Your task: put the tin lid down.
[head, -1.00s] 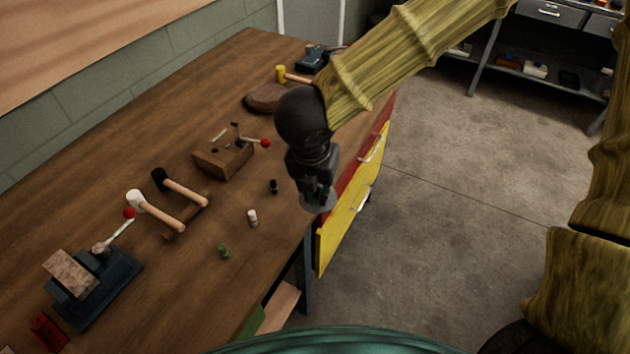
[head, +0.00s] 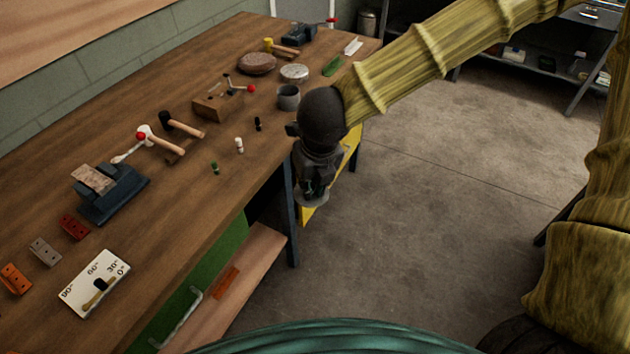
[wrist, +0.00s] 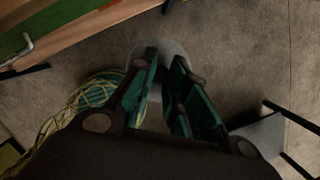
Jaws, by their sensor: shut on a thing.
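My gripper (head: 314,190) points down in the air just off the front edge of the workbench, in front of the yellow drawer. It is shut on the tin lid (head: 314,199), a pale grey disc that shows below the fingertips. In the wrist view the lid (wrist: 178,50) shows behind and between the fingers (wrist: 165,85), with bare floor beyond it. A grey open tin (head: 289,98) stands on the workbench (head: 215,205), behind and left of my gripper.
A silver round tin (head: 294,73) and a brown round pad (head: 257,63) lie farther back. Small white (head: 239,146), black (head: 257,124) and green (head: 214,168) pieces stand near the front edge. Mallets (head: 183,125), a wooden block and a vice (head: 108,190) lie left. Bare wood lies between them.

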